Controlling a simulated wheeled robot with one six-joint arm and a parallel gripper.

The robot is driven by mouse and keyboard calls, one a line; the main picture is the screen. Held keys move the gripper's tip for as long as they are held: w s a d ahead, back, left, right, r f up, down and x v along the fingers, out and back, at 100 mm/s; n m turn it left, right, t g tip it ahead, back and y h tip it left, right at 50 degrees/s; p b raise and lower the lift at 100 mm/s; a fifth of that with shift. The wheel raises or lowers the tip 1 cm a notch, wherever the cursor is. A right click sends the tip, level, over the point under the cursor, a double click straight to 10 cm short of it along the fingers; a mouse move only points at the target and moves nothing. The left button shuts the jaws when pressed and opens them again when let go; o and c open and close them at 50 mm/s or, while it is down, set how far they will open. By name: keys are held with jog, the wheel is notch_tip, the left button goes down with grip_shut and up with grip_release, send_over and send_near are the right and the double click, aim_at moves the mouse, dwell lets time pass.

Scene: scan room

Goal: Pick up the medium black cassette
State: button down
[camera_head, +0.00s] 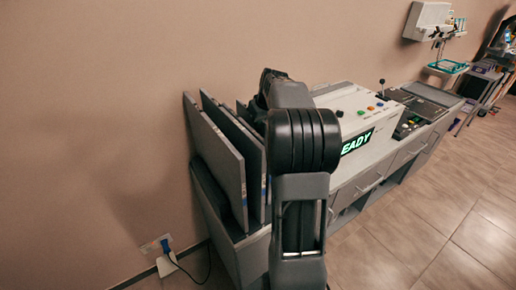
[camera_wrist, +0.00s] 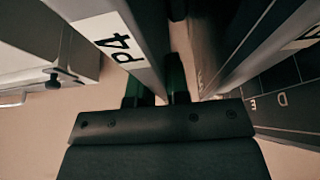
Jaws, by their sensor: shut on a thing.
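In the wrist view my gripper (camera_wrist: 157,90) is shut on a slab-like cassette marked P4 (camera_wrist: 145,55), with a finger on each side of its edge. The cassette looks grey in this light, and its size is hard to judge. In the head view the gripper is hidden behind my dark arm. Several flat cassettes (camera_head: 226,150) stand upright side by side at the left end of the counter. I cannot tell there which one is held.
Another cassette (camera_wrist: 265,45) stands close on the right in the wrist view. A console with a lit READY display (camera_head: 357,142) is right of my arm. The wall is close behind the cassettes. A blue-plugged cord (camera_head: 166,244) hangs below left. Open floor (camera_head: 445,220) lies right.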

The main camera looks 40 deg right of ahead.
jog(key=shift+r, duration=0.15)
dwell(0.8)
notch_tip(320, 180, up, 10)
jog(key=shift+f+p, duration=0.1)
jog(key=shift+p, duration=0.5)
jog(key=shift+r, duration=0.2)
notch_tip(320, 180, up, 9)
jog(key=p, duration=0.8)
jog(key=shift+p, duration=0.4)
jog(key=shift+f, duration=0.15)
dwell(0.4)
